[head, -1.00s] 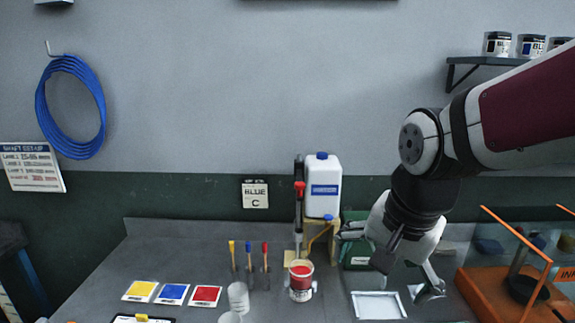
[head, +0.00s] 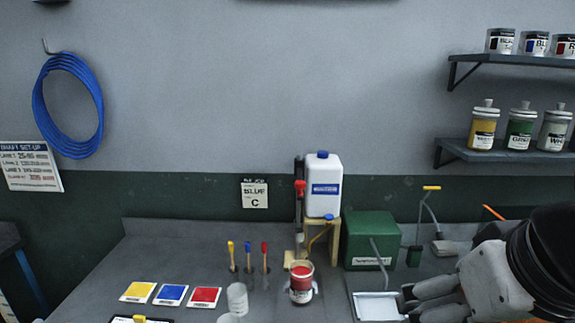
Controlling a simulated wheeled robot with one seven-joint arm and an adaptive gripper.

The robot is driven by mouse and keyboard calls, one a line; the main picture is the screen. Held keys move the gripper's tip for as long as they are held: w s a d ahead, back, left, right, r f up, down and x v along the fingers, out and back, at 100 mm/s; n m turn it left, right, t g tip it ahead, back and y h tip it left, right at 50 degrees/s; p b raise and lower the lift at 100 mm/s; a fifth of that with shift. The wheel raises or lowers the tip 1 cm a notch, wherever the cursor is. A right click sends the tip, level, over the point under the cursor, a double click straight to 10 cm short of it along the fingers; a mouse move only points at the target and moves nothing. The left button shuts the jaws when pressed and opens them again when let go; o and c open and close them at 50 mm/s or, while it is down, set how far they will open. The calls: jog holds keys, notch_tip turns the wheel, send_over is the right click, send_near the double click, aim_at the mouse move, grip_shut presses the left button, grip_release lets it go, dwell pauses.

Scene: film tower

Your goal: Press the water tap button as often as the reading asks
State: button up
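A white water jug (head: 323,185) with a blue cap and blue label stands on a wooden stand (head: 335,240). A small blue part (head: 328,217) at its base looks like the tap button, and an orange tube hangs below. An open can of red paint (head: 301,283) stands in front of it, under a vertical rod with a red part (head: 300,188). My gripper (head: 408,298) is low at the right, its pale fingers over the right edge of a white tray, apart from the jug. Its finger gap is not clear. I see no legible reading.
The white tray (head: 374,306) lies before a green box (head: 369,240). Shelves (head: 505,152) hold bottles and cans.

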grip_shut()
dwell(1.3)
